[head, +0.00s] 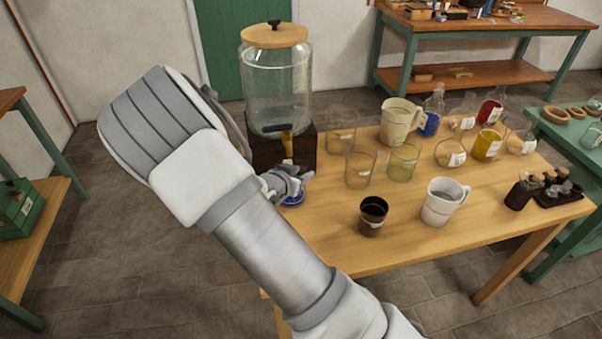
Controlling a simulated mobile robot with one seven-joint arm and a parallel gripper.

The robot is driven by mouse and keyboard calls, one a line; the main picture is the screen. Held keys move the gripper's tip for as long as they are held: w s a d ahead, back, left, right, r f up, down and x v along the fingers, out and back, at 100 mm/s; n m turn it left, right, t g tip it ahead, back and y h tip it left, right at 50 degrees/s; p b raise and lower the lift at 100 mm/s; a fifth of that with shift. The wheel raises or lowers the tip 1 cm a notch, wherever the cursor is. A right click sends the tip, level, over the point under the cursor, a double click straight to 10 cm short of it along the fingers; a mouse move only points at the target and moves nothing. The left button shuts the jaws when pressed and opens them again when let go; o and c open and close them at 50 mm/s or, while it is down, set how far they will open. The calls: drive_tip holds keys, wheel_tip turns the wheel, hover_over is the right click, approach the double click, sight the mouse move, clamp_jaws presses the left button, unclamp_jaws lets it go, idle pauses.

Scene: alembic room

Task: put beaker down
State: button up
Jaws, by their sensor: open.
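My gripper (298,179) is open at the left end of the wooden table (330,245), in front of the dispenser's dark base. My arm hides part of it. A small blue item (293,200) shows just below the fingers; I cannot tell whether it is a beaker or whether the fingers touch it. Clear glass beakers stand upright to the right of my gripper: one at the back (340,139), one in front of it (361,168), and a faintly greenish one (403,162). None of these three is between the fingers.
A glass dispenser (276,90) with a wooden lid stands behind my gripper. A dark cup (372,216), a white jug (441,202), a cream jug (399,121) and several flasks crowd the table's middle and right. Bare wood shows along the front edge.

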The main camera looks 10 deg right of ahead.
drive_tip(key=p+v, duration=0.2)
drive_tip(key=v, duration=1)
drive_tip(key=s+a+r+n+g+y, duration=0.1)
drive_tip(key=s+a+r+n+y, duration=0.15)
drive_tip(key=r+y, duration=0.4)
drive_tip(key=s+a+r+n+g+y, duration=0.1)
drive_tip(key=s+a+r+n+y, duration=0.15)
drive_tip(key=r+y, duration=0.4)
drive_tip(key=s+d+r+n+h, duration=0.1)
drive_tip(key=s+d+r, duration=0.1)
drive_tip(key=s, duration=0.4)
drive_tip(key=s+d+r+n+g+h, duration=0.1)
drive_tip(key=s+d+r+h, duration=0.1)
drive_tip(key=s+d, duration=0.3)
drive_tip(key=s+d+r+n+g+h, duration=0.1)
drive_tip(key=s+d+r+h, duration=0.1)
drive_tip(key=s, duration=0.4)
drive_tip(key=shift+s+d+r, duration=0.35)
drive_tip(key=shift+d+r, duration=0.55)
drive_tip(key=shift+d, duration=0.25)
